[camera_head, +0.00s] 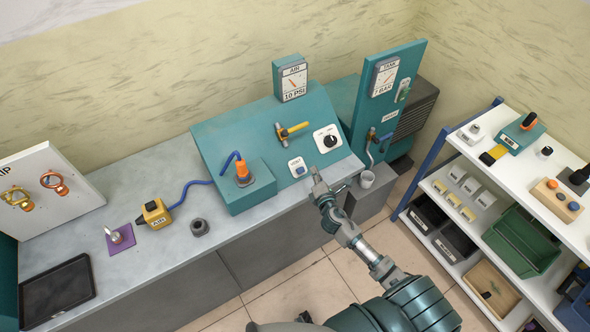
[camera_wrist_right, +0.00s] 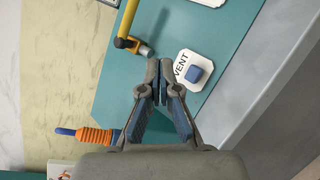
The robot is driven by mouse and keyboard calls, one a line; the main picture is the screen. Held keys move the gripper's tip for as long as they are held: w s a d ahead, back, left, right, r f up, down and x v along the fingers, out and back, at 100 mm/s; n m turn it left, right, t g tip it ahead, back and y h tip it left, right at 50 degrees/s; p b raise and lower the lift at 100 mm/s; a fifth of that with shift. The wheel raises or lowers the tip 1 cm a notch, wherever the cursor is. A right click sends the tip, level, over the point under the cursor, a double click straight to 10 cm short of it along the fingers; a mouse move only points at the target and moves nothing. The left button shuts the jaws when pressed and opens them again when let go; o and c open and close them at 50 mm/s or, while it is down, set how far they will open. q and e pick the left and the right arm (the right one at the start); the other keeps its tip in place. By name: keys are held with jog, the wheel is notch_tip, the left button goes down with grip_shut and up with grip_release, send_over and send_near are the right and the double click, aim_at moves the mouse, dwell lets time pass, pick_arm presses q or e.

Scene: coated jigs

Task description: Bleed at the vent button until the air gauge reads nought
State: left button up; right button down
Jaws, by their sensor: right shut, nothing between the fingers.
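The air gauge (camera_head: 292,80) stands at the top of the sloped teal panel (camera_head: 222,140); its dial is marked AIR and PSI. Its needle points off to a side, too small to read exactly. The vent button (camera_head: 299,171) is a blue square button on a white plate on the panel; in the right wrist view the button (camera_wrist_right: 199,74) sits just beyond and right of the fingertips. My right gripper (camera_head: 316,172) is shut and empty, close to the vent plate; its fingertips (camera_wrist_right: 159,82) show in the wrist view, apart from the button. My left gripper is not in view.
A yellow-handled valve (camera_head: 292,130), a black knob (camera_head: 328,139) and an orange fitting (camera_head: 242,172) with a blue hose are on the panel near the button. A tank gauge board (camera_head: 387,100) stands to the right. The bench's left part holds a yellow tool (camera_head: 155,214) and a black tray (camera_head: 57,290).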

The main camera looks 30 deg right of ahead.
aim_at(301, 170)
jog(key=shift+w+r, duration=0.15)
jog(key=shift+r, duration=0.05)
jog(key=shift+a, duration=0.15)
jog(key=w+f+b, duration=0.2)
jog(key=b, duration=0.1)
jog(key=w+f+b, duration=0.2)
jog(key=f+b, duration=0.1)
jog(key=shift+w+f, duration=0.1)
jog(key=shift+f, duration=0.2)
jog(key=shift+w+a+f+b, duration=0.1)
jog(key=shift+w+f+b, duration=0.5)
jog(key=shift+b, duration=0.15)
jog(key=shift+w, duration=0.1)
jog(key=shift+w+a+f, duration=0.1)
jog(key=shift+w+f, duration=0.1)
dwell(0.8)
